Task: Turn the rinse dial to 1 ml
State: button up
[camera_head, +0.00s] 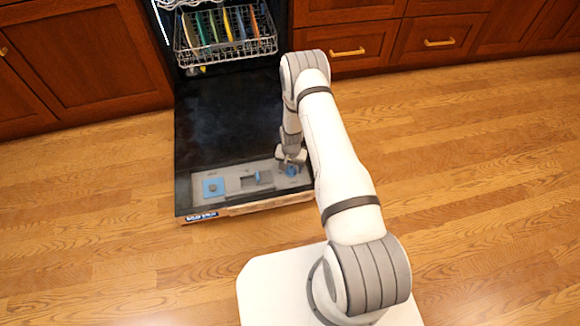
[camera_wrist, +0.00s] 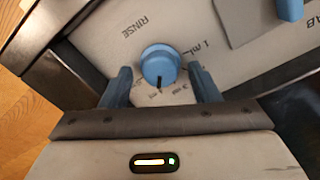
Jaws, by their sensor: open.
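The rinse dial (camera_wrist: 160,64) is a round blue knob on the grey panel, below the printed word RINSE. A dark pointer line on it points down in the wrist view, away from the 1 ml mark (camera_wrist: 198,48) at its upper right. Other marks below the dial are too small to read surely. My gripper (camera_wrist: 160,72) is open, with one blue finger on each side of the dial and a visible gap to each. In the head view my gripper (camera_head: 291,157) is at the right end of the panel, partly covering the blue dial (camera_head: 292,171).
The dishwasher door (camera_head: 225,120) lies open, with the panel (camera_head: 232,174) along its near edge. A blue square lid (camera_head: 213,187) and a blue latch (camera_head: 264,177) are left of the dial. The lower rack (camera_head: 225,50) holds several coloured plates. Wooden floor is clear around the door.

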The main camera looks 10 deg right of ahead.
aim_at(291, 169)
notch_tip(291, 169, up, 8)
jog(key=p, duration=0.2)
jog(key=shift+f+p, duration=0.1)
jog(key=shift+p, duration=0.2)
